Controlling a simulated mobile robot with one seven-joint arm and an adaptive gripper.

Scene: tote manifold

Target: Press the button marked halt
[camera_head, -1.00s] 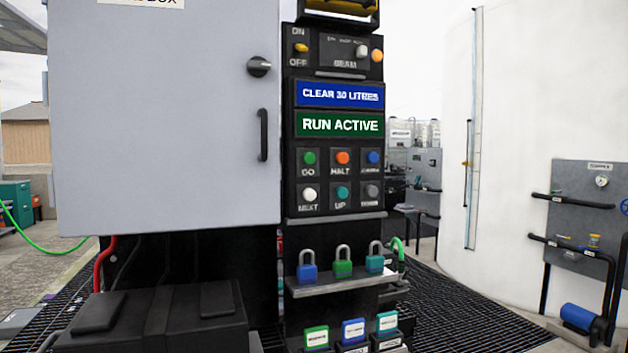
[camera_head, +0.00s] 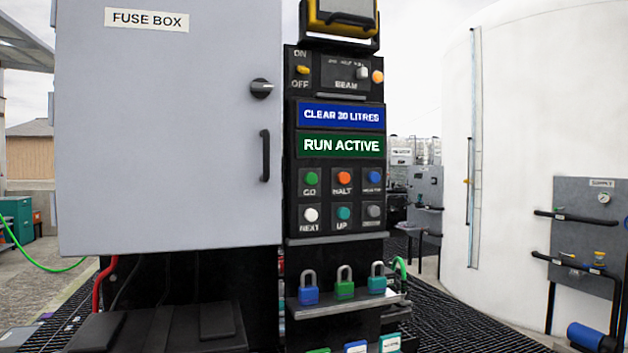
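The halt button (camera_head: 344,178) is a round orange-red button in the top row of a black control panel (camera_head: 293,205), with "HALT" lettered under it. A green GO button (camera_head: 311,178) is to its left and a blue button (camera_head: 374,177) to its right. Below are a white NEXT button (camera_head: 311,214), a teal UP button (camera_head: 343,213) and a grey button (camera_head: 374,211). A green display (camera_head: 340,146) above reads "RUN ACTIVE", and a blue display (camera_head: 341,116) reads "CLEAR 30 LITRES". My gripper is not in view.
A grey fuse box (camera_head: 170,140) with a knob and handle (camera_head: 265,156) stands left of the panel. A shelf (camera_head: 345,307) with blue, green and teal padlocks juts out below the buttons. A white tank (camera_head: 545,100) stands at the right.

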